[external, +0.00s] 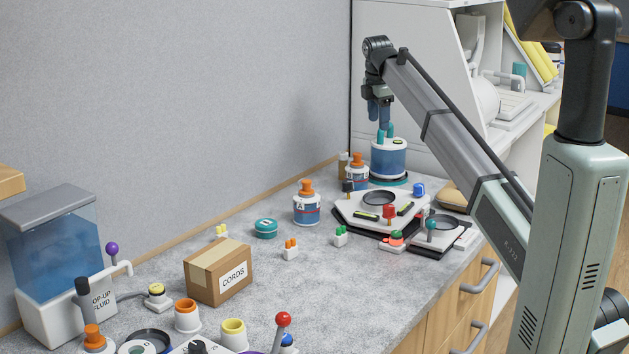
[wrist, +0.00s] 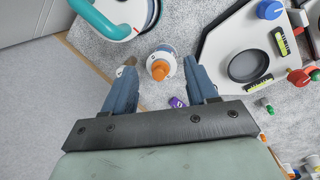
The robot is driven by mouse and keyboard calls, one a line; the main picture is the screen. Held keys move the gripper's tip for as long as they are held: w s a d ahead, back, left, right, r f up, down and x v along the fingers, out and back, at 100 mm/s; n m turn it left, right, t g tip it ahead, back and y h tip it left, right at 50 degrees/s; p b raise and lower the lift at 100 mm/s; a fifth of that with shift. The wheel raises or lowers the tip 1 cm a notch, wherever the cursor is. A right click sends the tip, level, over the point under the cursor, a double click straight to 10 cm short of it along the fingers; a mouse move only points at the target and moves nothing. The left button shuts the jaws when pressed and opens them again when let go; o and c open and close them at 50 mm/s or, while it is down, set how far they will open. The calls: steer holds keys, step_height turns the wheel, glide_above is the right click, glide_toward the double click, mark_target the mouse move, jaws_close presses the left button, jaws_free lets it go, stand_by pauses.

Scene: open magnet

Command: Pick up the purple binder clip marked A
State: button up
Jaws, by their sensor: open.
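A small purple object (wrist: 177,102) with a pale mark lies on the grey counter in the wrist view. It looks like the purple binder clip, but its letter is too small to read. It lies between my fingers in the picture, nearer the right finger, beside a white bottle with an orange cap (wrist: 160,68). I cannot make out the clip in the external view. My gripper (external: 378,121) is raised above the back of the counter, fingers pointing down. In the wrist view my gripper (wrist: 158,66) is open, with nothing held between its fingers.
A blue-and-white canister (external: 388,158) stands close below my gripper. An orange-capped bottle (external: 306,208) stands in front of it. A white panel (external: 358,213) with knobs lies to the right. A cardboard box (external: 217,271) sits nearer the camera. The wall borders the counter's left side.

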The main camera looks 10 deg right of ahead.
steer(key=s+a+f+n+g+y, duration=0.2)
steer(key=a+n, duration=0.6)
steer(key=a, duration=1.3)
steer(key=shift+h, duration=0.5)
steer(key=f, duration=0.3)
steer(key=s+f, duration=0.1)
steer(key=f, duration=0.5)
steer(key=shift+s+a+f, duration=0.1)
steer(key=shift+s+f, duration=0.1)
steer(key=shift+a+f, duration=0.2)
steer(key=shift+f, duration=2.75)
steer(key=shift+c, duration=0.2)
steer(key=c, duration=1)
